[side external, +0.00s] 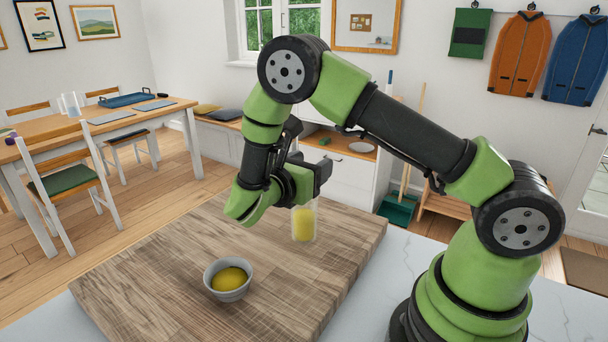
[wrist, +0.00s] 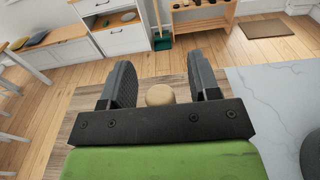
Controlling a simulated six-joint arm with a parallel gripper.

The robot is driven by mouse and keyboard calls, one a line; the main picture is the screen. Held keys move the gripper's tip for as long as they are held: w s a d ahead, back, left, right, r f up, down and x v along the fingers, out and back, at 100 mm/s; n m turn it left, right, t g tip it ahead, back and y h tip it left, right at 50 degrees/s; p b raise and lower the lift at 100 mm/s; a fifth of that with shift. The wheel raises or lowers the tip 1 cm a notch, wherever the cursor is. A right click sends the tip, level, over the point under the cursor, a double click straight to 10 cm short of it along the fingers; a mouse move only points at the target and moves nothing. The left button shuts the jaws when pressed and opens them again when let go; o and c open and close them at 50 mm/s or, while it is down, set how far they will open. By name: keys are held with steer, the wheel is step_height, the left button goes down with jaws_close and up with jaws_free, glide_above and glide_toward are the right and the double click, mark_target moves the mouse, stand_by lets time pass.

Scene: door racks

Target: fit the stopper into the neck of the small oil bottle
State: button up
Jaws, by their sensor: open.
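The small oil bottle (side external: 304,224) is clear with yellow oil inside and stands upright on the wooden board in the side view. My gripper (side external: 314,178) is just above it, and its neck is hidden behind the gripper. In the wrist view my gripper (wrist: 162,80) is open, with its two dark fingers apart. A round tan top, which looks like the stopper (wrist: 160,94), shows between the fingers with a gap on each side. I cannot tell how deep it sits in the neck. The stopper is hidden in the side view.
A small grey bowl (side external: 229,293) with something yellow in it stands on the wooden board (side external: 160,270), left of the bottle. The rest of the board is clear. A pale marble counter (side external: 375,275) surrounds it. A dining table and chairs stand farther back at left.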

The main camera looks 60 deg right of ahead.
jaws_close()
steer(key=shift+r, duration=0.1)
step_height(320, 180, up, 9)
steer(key=shift+w+f+n+t+h, duration=0.1)
steer(key=shift+f+n+t+h, duration=0.3)
steer(key=shift+f, duration=0.7)
steer(key=shift+f+n+t+h, duration=0.15)
steer(key=shift+f+t, duration=0.45)
steer(key=shift+f, duration=0.5)
steer(key=shift+w+f+n+t+h, duration=0.2)
steer(key=shift+f+t, duration=0.3)
steer(key=shift+f, duration=0.6)
